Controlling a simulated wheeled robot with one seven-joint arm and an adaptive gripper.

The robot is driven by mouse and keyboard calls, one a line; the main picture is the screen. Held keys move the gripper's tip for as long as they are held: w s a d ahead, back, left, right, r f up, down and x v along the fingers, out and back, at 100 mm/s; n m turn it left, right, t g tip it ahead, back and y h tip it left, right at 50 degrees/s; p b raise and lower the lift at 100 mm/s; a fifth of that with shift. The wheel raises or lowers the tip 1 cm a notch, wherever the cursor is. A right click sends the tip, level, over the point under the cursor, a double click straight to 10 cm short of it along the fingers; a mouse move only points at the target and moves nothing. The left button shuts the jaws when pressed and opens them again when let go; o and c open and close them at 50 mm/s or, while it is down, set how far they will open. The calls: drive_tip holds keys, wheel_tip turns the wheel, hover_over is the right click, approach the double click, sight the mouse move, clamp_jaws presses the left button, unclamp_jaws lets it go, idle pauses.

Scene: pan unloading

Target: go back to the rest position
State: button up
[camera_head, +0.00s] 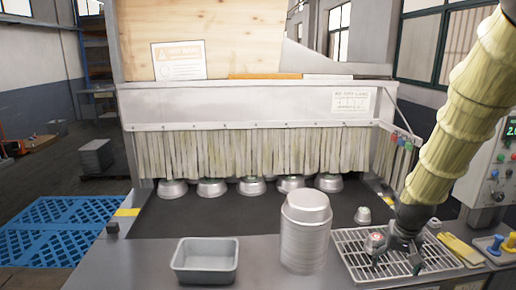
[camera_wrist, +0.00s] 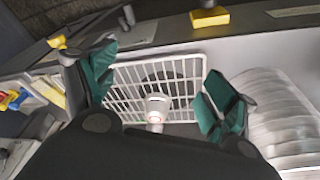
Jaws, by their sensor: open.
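My gripper (camera_head: 396,262) is open above the wire rack (camera_head: 350,246) at the right of the counter. Its two green-padded fingers stand apart in the wrist view (camera_wrist: 158,90). A small metal cup-like piece with a red mark on top (camera_head: 375,241) sits at the rack, just left of the gripper in the head view. In the wrist view this piece (camera_wrist: 157,104) shows between the fingers, apart from both. The tall stack of round metal pans (camera_head: 304,245) stands left of the rack, and its side shows at the right of the wrist view (camera_wrist: 285,115).
A grey rectangular tin (camera_head: 206,262) stands on the counter at the left. Several upturned pans (camera_head: 252,187) line the dark belt under the strip curtain (camera_head: 240,152). A small metal cup (camera_head: 362,215) stands behind the rack. A control panel (camera_head: 492,175) is at the right.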

drive_tip(key=s+a+f+n+g+b, duration=0.15)
drive_tip(key=s+a+f, duration=0.35)
drive_tip(key=f, duration=0.9)
drive_tip(key=s+a+f+n+b, duration=0.1)
drive_tip(key=s+a+f+b, duration=0.2)
drive_tip(key=s+f, duration=0.75)
drive_tip(key=s+a+f+n+b, duration=0.1)
drive_tip(key=s+a+f, duration=0.3)
drive_tip(key=s+f, duration=0.5)
drive_tip(key=s+a+f+n+y+b, duration=0.1)
drive_tip(key=s+a+f+b, duration=0.1)
drive_tip(key=s+f, duration=0.8)
drive_tip(key=shift+s+a+f+g+b, duration=0.25)
drive_tip(key=shift+a+f+g+b, duration=0.15)
drive_tip(key=shift+a+f, duration=0.45)
